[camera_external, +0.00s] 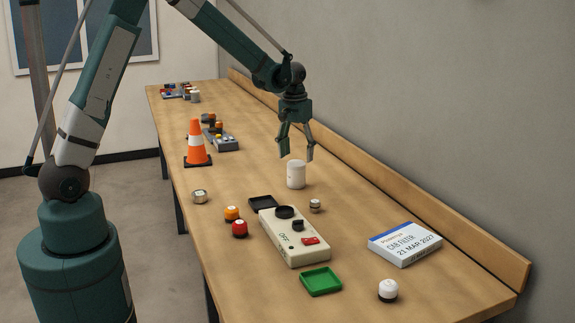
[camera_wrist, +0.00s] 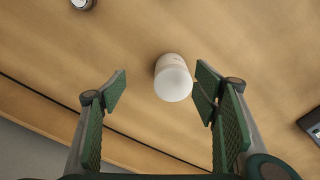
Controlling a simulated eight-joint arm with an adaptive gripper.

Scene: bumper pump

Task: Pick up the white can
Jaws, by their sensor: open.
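The white can (camera_external: 296,174) stands upright on the wooden table. My gripper (camera_external: 296,150) is open above it, with its fingers pointing down. In the wrist view the can (camera_wrist: 173,78) shows between the two fingers and a little beyond their tips, nearer the right finger. The open gripper (camera_wrist: 160,92) also shows there with nothing held between its green pads. I see a gap between the fingertips and the can's top.
A beige control box (camera_external: 293,240), a small metal knob (camera_external: 315,205) and a black tray (camera_external: 263,204) lie in front of the can. An orange cone (camera_external: 196,145) stands to the left. A filter box (camera_external: 405,245) and green tray (camera_external: 320,281) are nearer the front.

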